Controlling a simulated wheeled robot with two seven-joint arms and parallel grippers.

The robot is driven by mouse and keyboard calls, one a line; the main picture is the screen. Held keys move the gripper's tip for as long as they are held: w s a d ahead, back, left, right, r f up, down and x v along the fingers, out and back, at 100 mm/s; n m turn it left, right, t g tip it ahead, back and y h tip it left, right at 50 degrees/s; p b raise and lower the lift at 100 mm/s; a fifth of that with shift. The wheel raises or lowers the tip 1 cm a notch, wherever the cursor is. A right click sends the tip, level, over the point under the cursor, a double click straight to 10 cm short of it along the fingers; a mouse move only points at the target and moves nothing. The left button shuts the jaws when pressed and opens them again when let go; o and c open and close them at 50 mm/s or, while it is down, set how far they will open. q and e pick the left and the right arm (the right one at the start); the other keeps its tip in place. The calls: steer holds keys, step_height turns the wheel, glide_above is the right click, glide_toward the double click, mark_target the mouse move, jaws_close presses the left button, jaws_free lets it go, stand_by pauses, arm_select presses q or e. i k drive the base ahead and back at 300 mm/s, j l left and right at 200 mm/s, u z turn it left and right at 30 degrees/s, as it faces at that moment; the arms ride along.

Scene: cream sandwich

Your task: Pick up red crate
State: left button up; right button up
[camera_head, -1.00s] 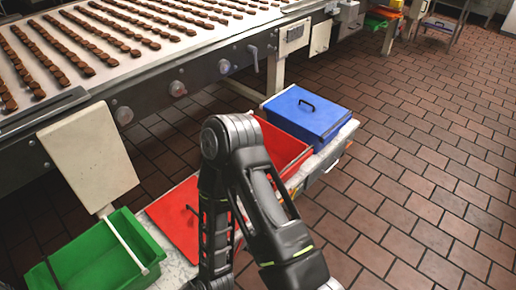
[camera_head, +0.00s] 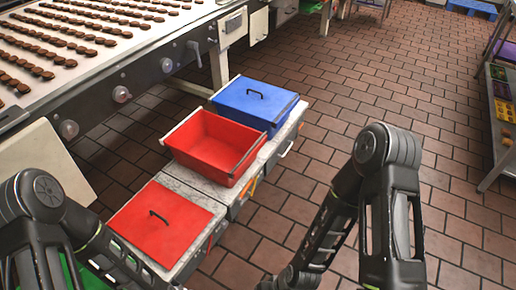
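An open, empty-looking red crate (camera_head: 215,145) sits on a low light-topped bench, in the middle of its row. A flat red lid (camera_head: 160,222) with a black handle lies in front of it on the same bench. My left arm comes in at the lower left, and my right arm stands to the right of the bench over the floor. Both arms are apart from the red crate. The fingers of both grippers are out of the picture, below its bottom edge.
A blue crate (camera_head: 252,104) with a handled lid stands directly behind the red crate. A green crate (camera_head: 92,276) is mostly hidden by my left arm. A conveyor (camera_head: 150,50) with rows of chocolates runs along the left. A shelf rack (camera_head: 497,120) stands at the right edge; tiled floor between is open.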

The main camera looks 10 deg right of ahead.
mark_target(208, 144)
steer(key=u, duration=1.8)
steer(key=z, duration=1.85)
steer(key=u, duration=0.7)
steer(key=i+l+u, duration=0.1)
steer(key=l+u, duration=1.3)
